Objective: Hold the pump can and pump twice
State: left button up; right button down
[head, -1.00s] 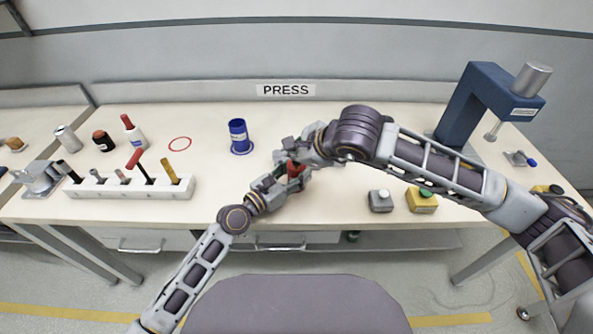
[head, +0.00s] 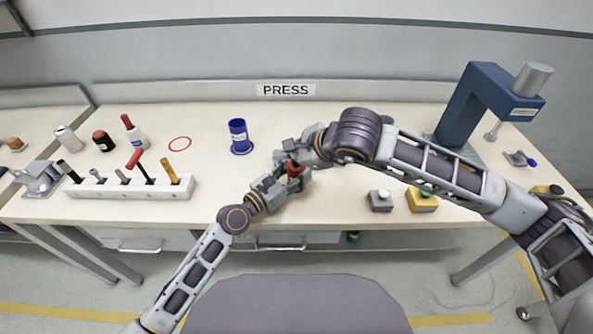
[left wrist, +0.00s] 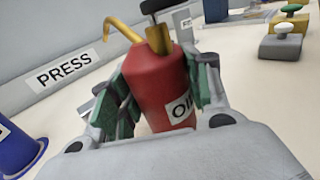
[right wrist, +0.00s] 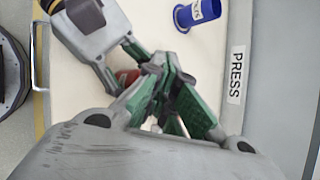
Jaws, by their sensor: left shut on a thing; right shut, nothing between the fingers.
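The red pump can (left wrist: 160,84) has a yellow spout (left wrist: 124,30), a yellow pump post with a black top (left wrist: 155,6), and a white label reading "OI", partly cut off by a finger. My left gripper (left wrist: 160,95) is shut around the can's body, and the can looks upright. In the head view only a bit of the can (head: 295,169) shows between the two grippers. My right gripper (right wrist: 160,62) is shut and empty, close over the can's top. Whether its fingertips touch the black top is hidden.
A blue cup-like can (head: 239,133) stands left of the grippers. A white tool rack (head: 130,188) and bottles are farther left. Two button boxes, grey (head: 380,202) and yellow (head: 422,202), sit at the right front. A blue press (head: 470,105) stands behind them at right.

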aim_at(294, 164)
jog(key=shift+f, duration=0.2)
dwell(0.5)
jog(key=shift+f, duration=0.3)
jog(key=shift+r, duration=0.1)
dwell(0.4)
jog(key=shift+r, duration=3.35)
dwell(0.3)
jog(key=shift+r, duration=1.45)
